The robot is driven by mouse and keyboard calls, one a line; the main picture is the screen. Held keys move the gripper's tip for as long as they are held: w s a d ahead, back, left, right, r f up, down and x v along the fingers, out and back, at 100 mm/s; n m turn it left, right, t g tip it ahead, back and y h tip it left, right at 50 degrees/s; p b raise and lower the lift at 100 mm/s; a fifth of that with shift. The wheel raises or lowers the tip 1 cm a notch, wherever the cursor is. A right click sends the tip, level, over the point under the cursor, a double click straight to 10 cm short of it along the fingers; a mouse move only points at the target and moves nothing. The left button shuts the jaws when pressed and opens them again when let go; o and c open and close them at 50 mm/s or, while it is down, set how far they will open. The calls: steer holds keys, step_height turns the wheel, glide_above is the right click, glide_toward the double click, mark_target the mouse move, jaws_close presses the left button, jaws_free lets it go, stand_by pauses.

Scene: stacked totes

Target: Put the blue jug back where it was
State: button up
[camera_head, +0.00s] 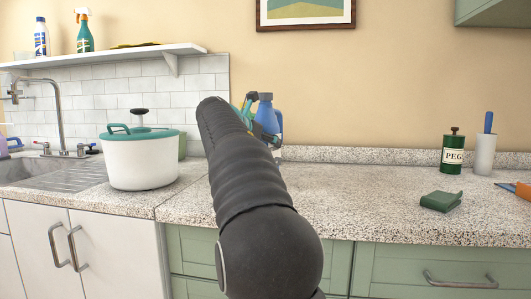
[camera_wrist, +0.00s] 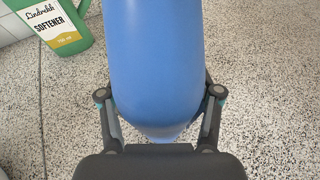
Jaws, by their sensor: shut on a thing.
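The blue jug (camera_head: 266,116) is upright near the back of the counter in the head view, partly hidden by my arm. In the wrist view the blue jug (camera_wrist: 159,65) fills the middle, between the two fingers. My gripper (camera_wrist: 160,108) is shut on it. In the head view my gripper (camera_head: 252,115) shows only in part behind my dark arm. I cannot tell whether the jug's base touches the counter.
A green softener container (camera_wrist: 55,30) stands left of the jug in the wrist view. A white pot with a teal lid (camera_head: 140,160) is left on the speckled counter (camera_head: 330,200). A green cloth (camera_head: 441,201), a green tin (camera_head: 453,153) and a white holder (camera_head: 484,155) are right. The counter middle is clear.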

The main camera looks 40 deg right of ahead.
steer(key=shift+f, duration=1.1)
steer(key=shift+f, duration=0.15)
steer(key=o, duration=1.2)
steer(key=shift+a+r, duration=0.1)
steer(key=shift+r, duration=0.1)
steer(key=v, duration=1.1)
steer(key=shift+s+a+r, duration=0.15)
steer(key=shift+a, duration=0.2)
